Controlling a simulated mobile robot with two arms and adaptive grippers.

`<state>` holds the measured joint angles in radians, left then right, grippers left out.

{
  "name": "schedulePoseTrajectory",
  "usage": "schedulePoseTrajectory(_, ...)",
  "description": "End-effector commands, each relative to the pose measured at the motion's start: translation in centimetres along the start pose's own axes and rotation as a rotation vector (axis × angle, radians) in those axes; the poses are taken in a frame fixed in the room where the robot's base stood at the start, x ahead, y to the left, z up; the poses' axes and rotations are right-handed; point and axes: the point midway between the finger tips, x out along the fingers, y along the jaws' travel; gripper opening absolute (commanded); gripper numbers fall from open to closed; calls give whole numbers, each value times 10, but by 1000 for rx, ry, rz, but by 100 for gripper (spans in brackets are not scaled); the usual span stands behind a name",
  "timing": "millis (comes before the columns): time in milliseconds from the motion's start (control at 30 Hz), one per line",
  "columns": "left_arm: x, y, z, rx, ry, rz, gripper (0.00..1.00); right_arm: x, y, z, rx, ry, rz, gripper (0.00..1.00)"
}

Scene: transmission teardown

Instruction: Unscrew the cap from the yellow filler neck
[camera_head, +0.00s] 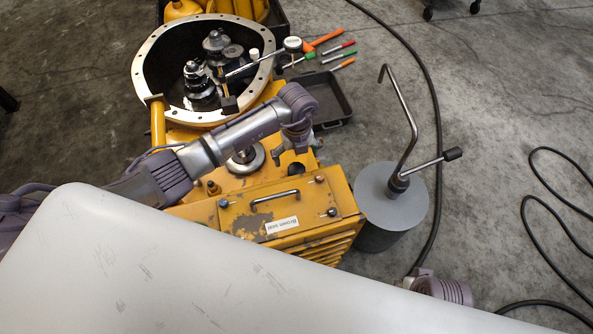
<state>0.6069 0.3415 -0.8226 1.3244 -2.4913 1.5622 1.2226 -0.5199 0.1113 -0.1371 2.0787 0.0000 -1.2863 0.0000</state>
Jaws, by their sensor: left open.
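The yellow filler neck (158,128) stands upright at the left side of the yellow transmission housing. My left arm reaches across the housing from the left, passing just below the neck in the picture. My left gripper (298,148) hangs down at the arm's far end, over the right side of the housing, well to the right of the neck and apart from the cap. It is open, small and partly hidden by its own wrist; I see nothing held. My right gripper is out of view.
The open round housing rim (140,80) surrounds dark gears (200,85). A black tray (330,100) and coloured-handled tools (338,48) lie at the upper right. A grey cylinder with a bent crank (392,205) stands right of the housing. Cables (437,160) cross the floor.

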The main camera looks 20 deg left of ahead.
Motion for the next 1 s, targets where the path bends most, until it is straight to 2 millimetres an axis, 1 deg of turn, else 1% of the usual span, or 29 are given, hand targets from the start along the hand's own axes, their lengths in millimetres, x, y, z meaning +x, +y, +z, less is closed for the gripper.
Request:
schedulePoseTrajectory(33,5,0,0,0,1,0,100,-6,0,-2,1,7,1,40)
schedulePoseTrajectory(233,15,0,0,0,1,0,100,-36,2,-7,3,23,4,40)
schedulePoseTrajectory(567,38,0,0,0,0,1,100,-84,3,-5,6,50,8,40)
schedulePoseTrajectory(700,60,1,0,-1,0,2,100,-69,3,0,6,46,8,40)
schedulePoseTrajectory(767,59,0,0,-1,0,0,100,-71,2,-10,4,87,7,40)
schedulePoseTrajectory(1000,69,0,0,0,0,1,100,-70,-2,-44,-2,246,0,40)
